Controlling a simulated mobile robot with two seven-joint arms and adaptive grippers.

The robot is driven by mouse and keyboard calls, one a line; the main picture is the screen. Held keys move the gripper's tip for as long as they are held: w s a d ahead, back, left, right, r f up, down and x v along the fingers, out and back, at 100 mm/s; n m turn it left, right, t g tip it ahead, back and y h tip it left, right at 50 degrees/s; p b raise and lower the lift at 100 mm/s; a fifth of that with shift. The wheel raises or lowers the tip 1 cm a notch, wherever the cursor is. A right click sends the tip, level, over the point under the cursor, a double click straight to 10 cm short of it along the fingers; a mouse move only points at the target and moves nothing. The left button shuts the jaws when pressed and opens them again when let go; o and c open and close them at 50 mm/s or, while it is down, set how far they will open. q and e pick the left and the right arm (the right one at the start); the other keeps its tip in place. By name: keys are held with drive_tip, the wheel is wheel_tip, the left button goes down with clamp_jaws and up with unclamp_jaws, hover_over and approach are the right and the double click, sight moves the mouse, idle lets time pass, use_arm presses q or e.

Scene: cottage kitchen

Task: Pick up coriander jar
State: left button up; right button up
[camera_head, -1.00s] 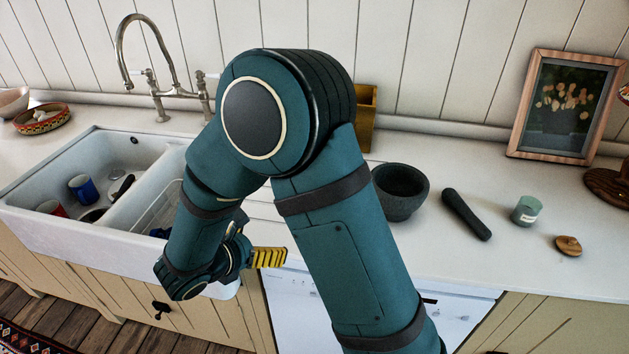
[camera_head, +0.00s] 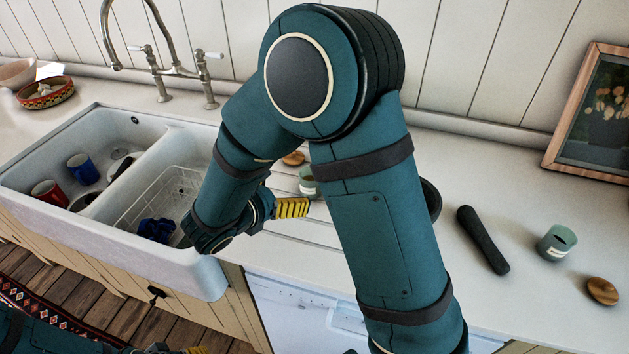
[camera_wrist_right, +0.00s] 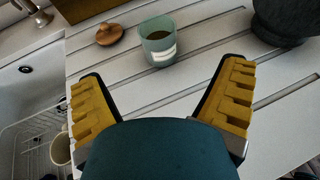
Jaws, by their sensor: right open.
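Two small green jars with pale labels show; I cannot read which is coriander. One green jar (camera_head: 308,182) stands on the ribbed drainboard, partly behind my right arm. In the right wrist view this jar (camera_wrist_right: 158,47) is upright and lidless, with brown contents, its wooden lid (camera_wrist_right: 109,34) beside it. My right gripper (camera_head: 292,207) is open and empty; the wrist view shows its yellow fingers (camera_wrist_right: 164,75) apart, with the jar just beyond their tips, roughly between them. The other green jar (camera_head: 557,245) stands open at the right. My left gripper (camera_head: 195,350) barely shows at the bottom edge.
A dark stone mortar (camera_wrist_right: 285,22) stands right of the near jar. The pestle (camera_head: 483,240) and another wooden lid (camera_head: 602,291) lie on the counter. The white sink (camera_head: 120,235), with mugs and a wire rack, is at left. A framed picture (camera_head: 597,110) stands at the back right.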

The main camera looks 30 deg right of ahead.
sight(304, 183)
drive_tip(key=b+x, duration=0.1)
drive_tip(key=x, duration=0.6)
drive_tip(key=shift+d+f, duration=0.1)
drive_tip(key=shift+f, duration=0.1)
drive_tip(key=shift+a+f+b+x, duration=0.1)
drive_tip(key=shift+f+b+x, duration=0.15)
drive_tip(key=shift+x, duration=0.65)
drive_tip(key=shift+a+f+b+x, duration=0.1)
drive_tip(key=shift+b+x, duration=0.15)
drive_tip(key=shift+x, duration=0.65)
drive_tip(key=shift+f+b+x, duration=0.2)
drive_tip(key=shift+b+x, duration=0.05)
drive_tip(key=shift+x, duration=0.65)
drive_tip(key=shift+c, duration=0.2)
drive_tip(key=c, duration=1.3)
